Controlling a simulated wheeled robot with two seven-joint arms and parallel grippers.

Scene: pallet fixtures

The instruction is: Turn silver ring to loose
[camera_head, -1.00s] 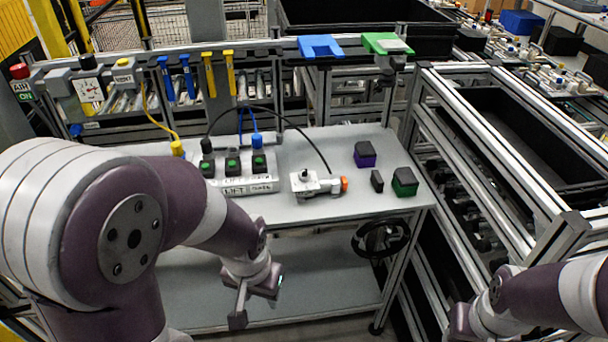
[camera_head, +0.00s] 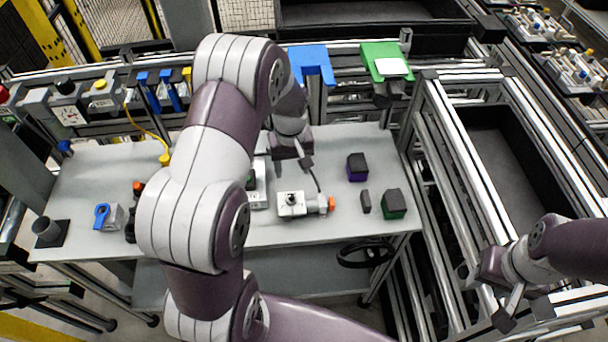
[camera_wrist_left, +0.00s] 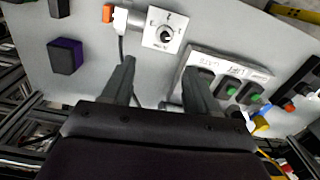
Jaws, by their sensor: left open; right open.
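A small white fixture (camera_head: 290,205) lies on the grey table, with a dark-centred round knob on its square plate and an orange end on its right. In the left wrist view its plate (camera_wrist_left: 152,42) carries marks around the round knob (camera_wrist_left: 166,35); a silver ring is hard to make out there. My left gripper (camera_head: 306,162) is over the table behind the fixture. Its two fingers (camera_wrist_left: 158,68) stand apart and empty in the left wrist view, with the plate beyond the tips. My right gripper (camera_head: 518,308) is open at the lower right, away from the table.
A grey button box (camera_wrist_left: 225,82) with green buttons stands beside the fixture, partly hidden by my left arm in the head view. A purple-black block (camera_head: 357,167), a small dark block (camera_head: 366,202) and a green-black block (camera_head: 393,204) stand to the right. A black cable runs to the fixture.

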